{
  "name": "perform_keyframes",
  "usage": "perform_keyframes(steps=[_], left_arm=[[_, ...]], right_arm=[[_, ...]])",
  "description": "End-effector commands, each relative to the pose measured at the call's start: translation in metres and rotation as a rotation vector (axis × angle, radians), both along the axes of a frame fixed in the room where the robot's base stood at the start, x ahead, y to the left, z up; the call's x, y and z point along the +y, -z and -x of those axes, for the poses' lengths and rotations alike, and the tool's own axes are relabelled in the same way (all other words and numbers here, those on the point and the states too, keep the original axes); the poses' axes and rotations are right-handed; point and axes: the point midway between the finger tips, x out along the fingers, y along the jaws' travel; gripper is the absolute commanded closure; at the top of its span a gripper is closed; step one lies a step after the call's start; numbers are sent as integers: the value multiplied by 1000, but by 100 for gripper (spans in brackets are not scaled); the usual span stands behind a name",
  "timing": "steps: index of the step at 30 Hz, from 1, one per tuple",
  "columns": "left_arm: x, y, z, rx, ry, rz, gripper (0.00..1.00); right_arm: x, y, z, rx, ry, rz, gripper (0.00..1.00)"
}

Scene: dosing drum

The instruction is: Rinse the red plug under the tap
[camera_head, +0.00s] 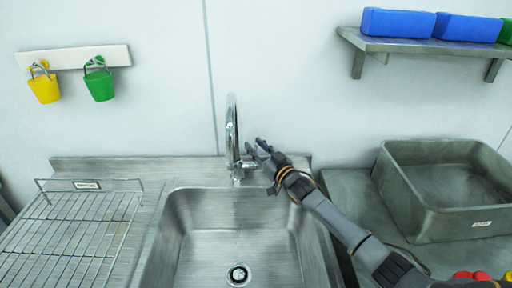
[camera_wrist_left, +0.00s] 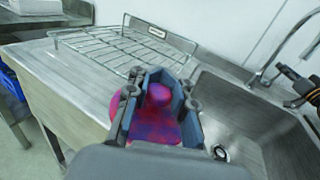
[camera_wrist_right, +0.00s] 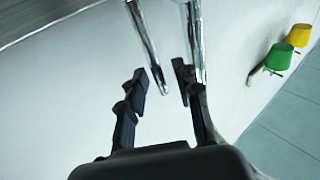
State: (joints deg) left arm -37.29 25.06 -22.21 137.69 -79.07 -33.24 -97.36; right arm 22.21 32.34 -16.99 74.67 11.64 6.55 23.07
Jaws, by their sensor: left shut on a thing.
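The red plug (camera_wrist_left: 157,122) is between the fingers of my left gripper (camera_wrist_left: 160,80), which is shut on it; purple-blue patches show on its face. In the left wrist view the plug is in front of the sink, with the drying rack beyond. The left gripper is outside the head view. The chrome tap (camera_head: 232,132) stands at the back of the sink (camera_head: 205,237). My right gripper (camera_head: 266,152) is just right of the tap, by its handle. In the right wrist view its fingers (camera_wrist_right: 160,74) are apart, with chrome tap parts (camera_wrist_right: 147,45) close to the tips. I cannot make out running water.
A wire rack (camera_head: 70,235) stands on the drainboard left of the sink. A grey tub (camera_head: 440,222) is at the right. Yellow (camera_head: 45,88) and green (camera_head: 99,84) buckets hang on the wall. Blue blocks (camera_head: 398,23) lie on a wall shelf. The sink basin looks empty, with a drain (camera_head: 239,275).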

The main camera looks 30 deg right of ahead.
Motion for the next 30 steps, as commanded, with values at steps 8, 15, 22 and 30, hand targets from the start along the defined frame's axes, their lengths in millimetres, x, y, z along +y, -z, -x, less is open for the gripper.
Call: perform_keyframes(steps=[8,15,22,30], left_arm=[[0,0,0,0,0,0,100],[0,0,0,0,0,0,100],[0,0,0,0,0,0,100],[0,0,0,0,0,0,100]], right_arm=[[-1,0,5,-2,0,0,68],[-6,6,42,1,-1,0,68],[-12,11,87,2,0,0,68],[-17,12,116,-1,0,0,68]])
